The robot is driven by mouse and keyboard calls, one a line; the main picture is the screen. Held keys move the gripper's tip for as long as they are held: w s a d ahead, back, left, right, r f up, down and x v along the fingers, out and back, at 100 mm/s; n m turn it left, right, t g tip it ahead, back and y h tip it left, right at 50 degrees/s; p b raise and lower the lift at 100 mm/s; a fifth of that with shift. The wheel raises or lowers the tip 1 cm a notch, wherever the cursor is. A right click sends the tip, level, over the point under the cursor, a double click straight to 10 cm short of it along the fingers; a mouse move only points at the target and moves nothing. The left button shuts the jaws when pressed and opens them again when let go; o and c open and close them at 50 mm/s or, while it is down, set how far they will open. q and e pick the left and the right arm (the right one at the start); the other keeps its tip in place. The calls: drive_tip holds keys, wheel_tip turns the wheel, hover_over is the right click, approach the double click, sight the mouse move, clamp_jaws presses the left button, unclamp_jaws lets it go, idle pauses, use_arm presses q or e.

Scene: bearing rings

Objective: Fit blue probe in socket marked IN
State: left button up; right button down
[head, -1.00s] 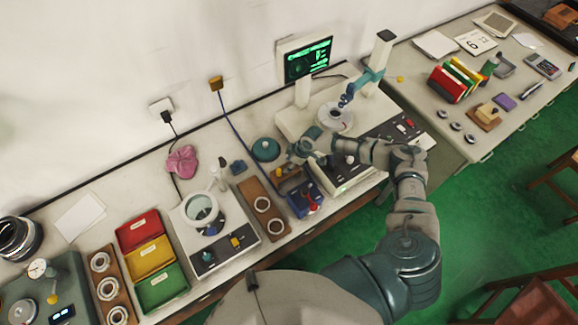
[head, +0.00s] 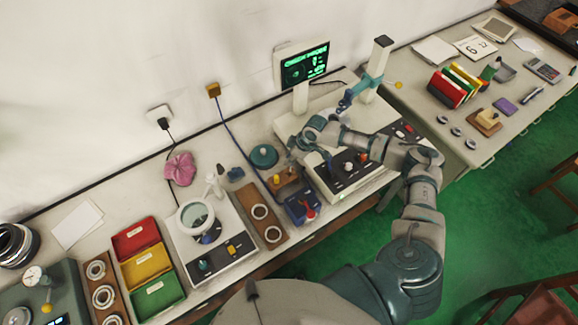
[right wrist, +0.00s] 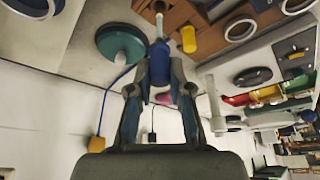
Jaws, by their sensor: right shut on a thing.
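My right gripper (right wrist: 158,90) is shut on the blue probe (right wrist: 160,62), which stands between the two fingers in the right wrist view. In the head view, my right gripper (head: 308,152) hangs above the bench, in front of the monitor and beyond the blue box; the probe is too small to make out there. A white instrument with a dark control panel (head: 352,168) lies beside the gripper. No socket marked IN is legible. My left gripper is out of view.
A teal round pot (head: 263,156), a wooden block with a yellow peg (head: 276,179) and a blue box with a red knob (head: 297,211) crowd the bench near the gripper. The monitor (head: 304,66) and microscope-like stand (head: 376,68) rise behind.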

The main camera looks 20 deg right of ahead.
drive_tip(key=shift+d+r, duration=0.1)
drive_tip(key=shift+r, duration=0.55)
drive_tip(key=shift+d+r+p, duration=0.1)
drive_tip(key=shift+r+p, duration=0.4)
drive_tip(key=shift+r, duration=0.25)
drive_tip(key=shift+a+r+p, duration=0.3)
drive_tip(key=shift+r+p, duration=0.55)
drive_tip(key=shift+p, duration=0.05)
drive_tip(key=shift+a+r, duration=0.15)
drive_tip(key=shift+r, duration=0.85)
drive_tip(key=shift+w+v, duration=0.25)
drive_tip(key=shift+v, duration=0.9)
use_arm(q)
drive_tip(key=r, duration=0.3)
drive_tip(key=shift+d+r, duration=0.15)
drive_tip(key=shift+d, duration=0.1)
use_arm(e)
drive_tip(key=shift+a+r, duration=0.1)
drive_tip(key=shift+w+a, duration=0.1)
drive_tip(key=shift+a, duration=0.05)
